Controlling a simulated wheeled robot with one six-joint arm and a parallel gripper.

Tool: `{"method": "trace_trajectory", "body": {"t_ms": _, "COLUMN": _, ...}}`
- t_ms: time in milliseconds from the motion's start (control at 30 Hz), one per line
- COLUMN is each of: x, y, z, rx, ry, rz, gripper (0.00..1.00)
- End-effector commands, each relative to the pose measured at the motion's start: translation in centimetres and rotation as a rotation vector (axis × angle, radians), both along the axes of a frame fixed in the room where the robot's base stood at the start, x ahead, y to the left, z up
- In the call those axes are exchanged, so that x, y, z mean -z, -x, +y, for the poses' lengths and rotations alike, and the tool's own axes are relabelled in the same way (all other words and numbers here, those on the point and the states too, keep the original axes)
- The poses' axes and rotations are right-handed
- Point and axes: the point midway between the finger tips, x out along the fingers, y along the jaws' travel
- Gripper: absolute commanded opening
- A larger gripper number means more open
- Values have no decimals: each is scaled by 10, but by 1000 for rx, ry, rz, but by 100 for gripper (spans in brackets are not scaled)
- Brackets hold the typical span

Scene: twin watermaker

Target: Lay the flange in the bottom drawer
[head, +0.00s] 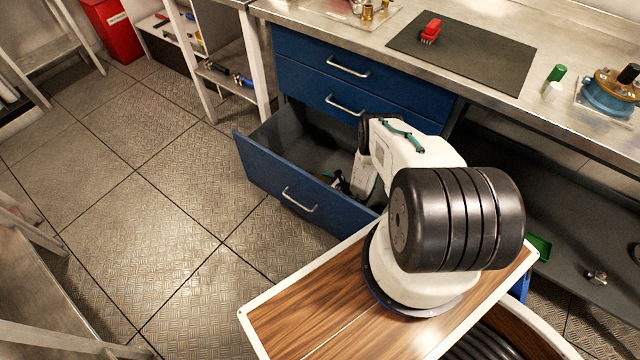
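The bottom drawer (262,172) of the blue cabinet is pulled open, with a dark grey interior and a blue front with a silver handle. My white arm reaches over the drawer's right part and down into it. My gripper (340,184) is inside the drawer, low near its front wall, and mostly hidden by my own arm. Small dark and green parts show there, too small to tell apart. I cannot make out the flange, nor whether the gripper holds anything.
The two upper drawers (345,68) are shut. The steel bench top bears a dark mat (462,58) with a red brush (431,31), a green-capped bottle (555,78) and a blue-and-brass device (610,92). A lower shelf at right holds a small metal part (597,277). Floor left is clear.

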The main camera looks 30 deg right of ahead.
Motion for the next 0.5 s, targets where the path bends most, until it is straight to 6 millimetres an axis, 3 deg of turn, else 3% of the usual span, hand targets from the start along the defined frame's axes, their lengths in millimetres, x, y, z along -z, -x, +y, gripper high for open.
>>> {"method": "trace_trajectory", "body": {"t_ms": 133, "x": 0, "y": -2, "z": -1, "rx": 0, "ry": 2, "rz": -5, "gripper": 31}}
{"method": "trace_trajectory", "body": {"t_ms": 167, "x": 1, "y": -1, "z": 0, "rx": 0, "ry": 1, "rz": -1, "gripper": 92}}
{"method": "trace_trajectory", "body": {"t_ms": 200, "x": 1, "y": 0, "z": 0, "rx": 0, "ry": 1, "rz": -1, "gripper": 100}}
{"method": "trace_trajectory", "body": {"t_ms": 500, "x": -2, "y": -1, "z": 0, "rx": 0, "ry": 0, "rz": -1, "gripper": 100}}
